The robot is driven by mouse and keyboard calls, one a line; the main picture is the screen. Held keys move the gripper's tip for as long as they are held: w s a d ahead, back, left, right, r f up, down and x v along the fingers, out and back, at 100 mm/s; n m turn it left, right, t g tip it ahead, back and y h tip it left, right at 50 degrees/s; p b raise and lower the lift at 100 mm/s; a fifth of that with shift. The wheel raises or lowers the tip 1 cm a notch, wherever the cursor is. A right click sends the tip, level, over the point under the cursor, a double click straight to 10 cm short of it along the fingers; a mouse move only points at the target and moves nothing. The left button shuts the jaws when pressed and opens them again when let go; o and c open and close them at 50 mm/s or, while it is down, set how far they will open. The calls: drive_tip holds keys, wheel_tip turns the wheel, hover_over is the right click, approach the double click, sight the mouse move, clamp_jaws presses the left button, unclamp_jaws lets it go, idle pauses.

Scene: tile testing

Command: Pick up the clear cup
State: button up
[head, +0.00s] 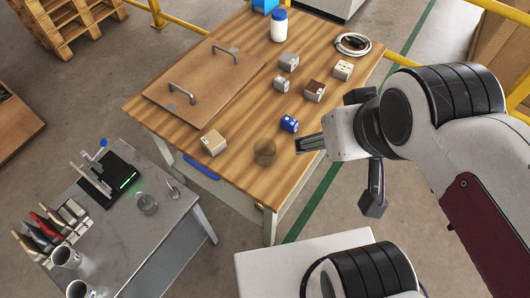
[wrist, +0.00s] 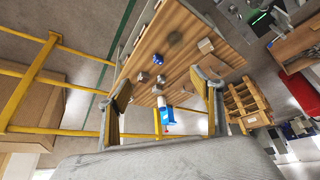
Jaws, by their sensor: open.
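A round, see-through brownish shape (head: 265,152) stands near the front edge of the wooden table (head: 225,115); it looks like the clear cup, though its outline is faint. It also shows as a dark round shape in the wrist view (wrist: 175,38). My gripper (head: 299,145) is just right of it in the head view, apart from it. In the wrist view my gripper (wrist: 161,78) is open, with nothing between its fingers. Another clear, glass-like vessel (head: 147,203) stands on the grey side table.
The grey table (head: 165,235) holds a black device (head: 110,180).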

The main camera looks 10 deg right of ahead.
drive_tip(key=w+a+f+m+t+y, duration=0.15)
drive_tip(key=w+a+y, duration=0.25)
drive_tip(key=w+a, duration=1.2)
drive_tip(key=w+a+f+m+t+h, duration=0.2)
drive_tip(key=w+a+f+m, duration=0.25)
drive_tip(key=w+f, duration=0.65)
drive_tip(key=m+t+h, duration=0.2)
drive_tip(key=t+h, duration=0.2)
drive_tip(key=h, duration=0.9)
approach(262, 158)
drive_tip(key=x, duration=0.5)
drive_tip(key=shift+w+a+r, duration=0.15)
drive_tip(key=shift+w+a, duration=0.05)
drive_tip(key=shift+w, duration=0.35)
drive_tip(key=shift+s+d+f+t+h, duration=0.3)
drive_tip(key=shift+s+f+t, duration=0.05)
drive_tip(key=shift+s, duration=0.05)
